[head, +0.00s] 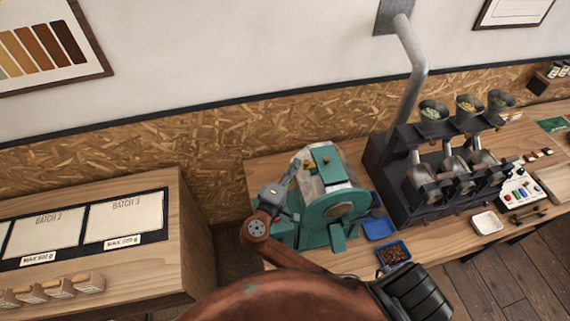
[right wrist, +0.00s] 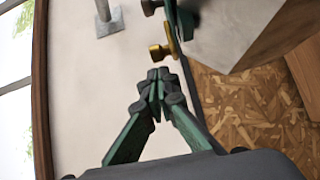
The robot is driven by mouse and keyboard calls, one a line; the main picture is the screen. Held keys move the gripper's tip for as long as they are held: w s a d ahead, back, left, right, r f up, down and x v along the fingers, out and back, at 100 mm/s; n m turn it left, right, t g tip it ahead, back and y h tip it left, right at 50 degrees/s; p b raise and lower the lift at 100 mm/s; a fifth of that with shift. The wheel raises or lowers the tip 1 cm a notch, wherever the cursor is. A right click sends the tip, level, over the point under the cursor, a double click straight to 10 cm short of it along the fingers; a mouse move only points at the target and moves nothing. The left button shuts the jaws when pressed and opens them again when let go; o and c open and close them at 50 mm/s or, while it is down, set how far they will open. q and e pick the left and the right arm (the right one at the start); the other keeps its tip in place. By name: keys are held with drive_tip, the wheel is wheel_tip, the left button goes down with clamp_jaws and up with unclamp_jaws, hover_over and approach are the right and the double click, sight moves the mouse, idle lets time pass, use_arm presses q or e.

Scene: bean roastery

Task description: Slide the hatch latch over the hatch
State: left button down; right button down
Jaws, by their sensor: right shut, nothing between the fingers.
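The teal machine (head: 352,229) stands on the wooden bench in the head view, with a teal panel (head: 324,154) on its top that looks like the hatch. A small brass knob (right wrist: 166,50), perhaps the latch's, sticks out from the machine's side in the right wrist view. My right gripper (head: 294,167) is at the machine's upper left side. In the right wrist view my right gripper (right wrist: 158,75) is shut and empty, its tips just below the brass knob with a small gap showing. I cannot make out the latch's position over the hatch. My left gripper is not in view.
Right of the machine are a blue tray (head: 379,229), a blue tray of beans (head: 393,252) and a dark rack (head: 393,159) with several funnels. A wooden cabinet (head: 180,225) stands to the left, past a gap. A chipboard strip (head: 210,150) runs along the wall behind.

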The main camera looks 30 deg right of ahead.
sight(304, 164)
drive_tip(key=shift+d+f, duration=0.1)
idle(0.3)
drive_tip(key=shift+s+d, duration=0.2)
drive_tip(key=shift+d, duration=0.5)
drive_tip(key=shift+s+d, duration=0.2)
drive_tip(key=shift+d, duration=0.5)
drive_tip(key=shift+a, duration=0.1)
